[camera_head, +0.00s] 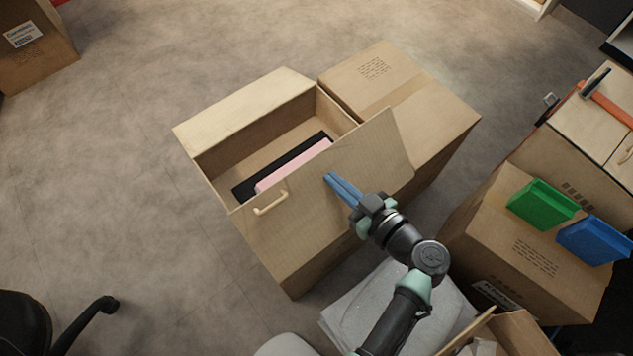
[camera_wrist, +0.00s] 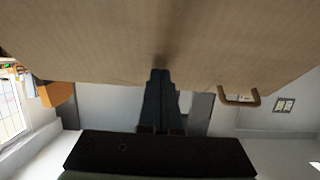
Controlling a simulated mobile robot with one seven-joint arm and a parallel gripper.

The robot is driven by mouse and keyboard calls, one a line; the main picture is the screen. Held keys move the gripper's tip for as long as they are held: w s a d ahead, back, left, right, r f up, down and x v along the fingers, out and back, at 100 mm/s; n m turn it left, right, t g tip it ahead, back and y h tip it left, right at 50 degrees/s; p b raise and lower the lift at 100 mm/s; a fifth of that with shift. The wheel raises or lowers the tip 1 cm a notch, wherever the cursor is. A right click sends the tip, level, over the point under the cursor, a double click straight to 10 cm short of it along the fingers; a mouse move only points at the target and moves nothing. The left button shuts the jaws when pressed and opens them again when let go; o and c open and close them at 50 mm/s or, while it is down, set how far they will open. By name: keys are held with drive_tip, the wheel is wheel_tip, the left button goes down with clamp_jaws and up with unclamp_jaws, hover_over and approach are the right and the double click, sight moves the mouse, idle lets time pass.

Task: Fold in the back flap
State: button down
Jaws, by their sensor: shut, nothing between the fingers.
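The open carton (camera_head: 270,245) stands on the floor in the middle of the head view. Its far flap (camera_head: 245,108) is spread outward. A near flap (camera_head: 370,155) with a pale handle (camera_head: 270,203) stands raised and slanting, hiding part of the opening. My gripper (camera_head: 328,178), with blue fingers, is shut and empty at this flap's near face. In the wrist view, the fingers (camera_wrist: 160,75) point at a brown cardboard panel (camera_wrist: 150,40), seemingly touching it; the handle (camera_wrist: 240,97) is to their right. Which flap is the back one I cannot tell.
A black item (camera_head: 250,188) and a pink item (camera_head: 295,165) lie inside the carton. A closed carton (camera_head: 372,75) stands against its right. Another carton with green (camera_head: 542,204) and blue (camera_head: 595,240) trays is farther right.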

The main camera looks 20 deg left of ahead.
sight(318, 156)
drive_tip(key=w+a+f+b, duration=0.4)
drive_tip(key=a+f+b, duration=0.1)
drive_tip(key=f+b, duration=0.5)
drive_tip(key=r+p, duration=0.6)
drive_tip(key=r, duration=0.6)
drive_tip(key=shift+s+r+p, duration=0.1)
drive_tip(key=shift+s+p, duration=0.1)
drive_tip(key=shift+p, duration=0.2)
